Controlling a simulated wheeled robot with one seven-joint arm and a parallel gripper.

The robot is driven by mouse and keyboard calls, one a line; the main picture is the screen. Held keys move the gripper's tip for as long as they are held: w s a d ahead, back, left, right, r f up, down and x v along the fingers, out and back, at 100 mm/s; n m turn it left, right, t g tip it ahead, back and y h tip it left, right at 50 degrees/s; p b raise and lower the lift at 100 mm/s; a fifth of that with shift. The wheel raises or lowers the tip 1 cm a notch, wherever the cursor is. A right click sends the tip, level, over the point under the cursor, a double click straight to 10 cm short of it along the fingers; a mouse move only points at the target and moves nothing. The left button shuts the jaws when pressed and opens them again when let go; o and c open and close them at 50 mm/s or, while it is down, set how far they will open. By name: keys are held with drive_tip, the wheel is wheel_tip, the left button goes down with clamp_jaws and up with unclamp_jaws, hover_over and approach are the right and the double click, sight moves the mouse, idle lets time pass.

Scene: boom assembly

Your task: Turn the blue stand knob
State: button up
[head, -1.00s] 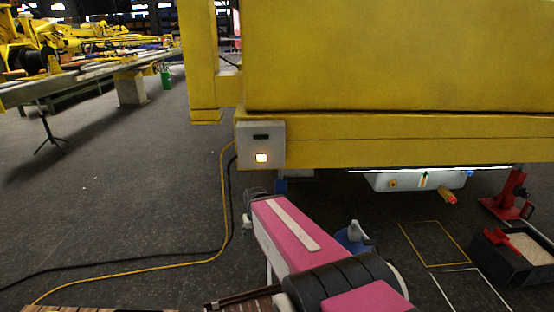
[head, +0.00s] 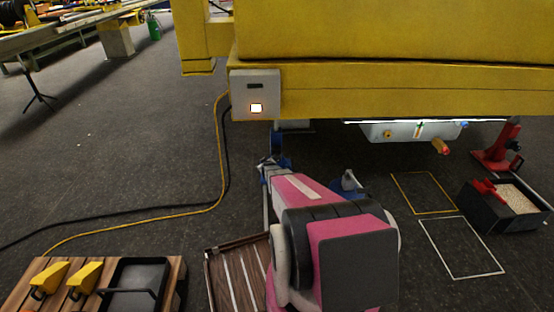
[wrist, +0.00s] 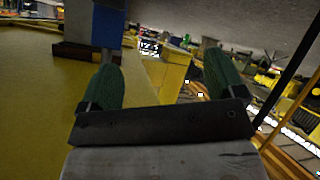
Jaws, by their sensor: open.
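A blue stand (head: 276,147) shows under the yellow boom's near left corner, just below the grey switch box. In the head view my arm's far end reaches close in front of its lower part and hides some of it. I cannot make out its knob. In the wrist view, a blue post (wrist: 108,28) with a dark grey block stands just beyond the left finger. My gripper (wrist: 161,82) is open, with green finger pads apart and nothing between them. I cannot tell whether a finger touches the post. A second blue item (head: 347,183) is on the floor right of my arm.
The grey box (head: 255,94) with a lit button hangs on the yellow boom (head: 400,85). Yellow and black cables (head: 222,150) cross the floor at left. A wooden slatted tray (head: 225,270), a black bin (head: 510,205) and a red jack (head: 500,150) stand around.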

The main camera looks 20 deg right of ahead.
sight(277, 159)
drive_tip(key=w+d+f+n+t+h, duration=0.1)
drive_tip(key=w+d+f+t+h, duration=0.35)
drive_tip(key=d+f, duration=0.6)
drive_tip(key=shift+t+y, duration=0.45)
drive_tip(key=shift+y, duration=0.4)
drive_tip(key=x, duration=0.8)
drive_tip(key=a+x, duration=0.1)
drive_tip(key=x, duration=0.3)
drive_tip(key=shift+w+f, duration=0.15)
drive_tip(key=shift+w, duration=0.15)
drive_tip(key=c, duration=0.9)
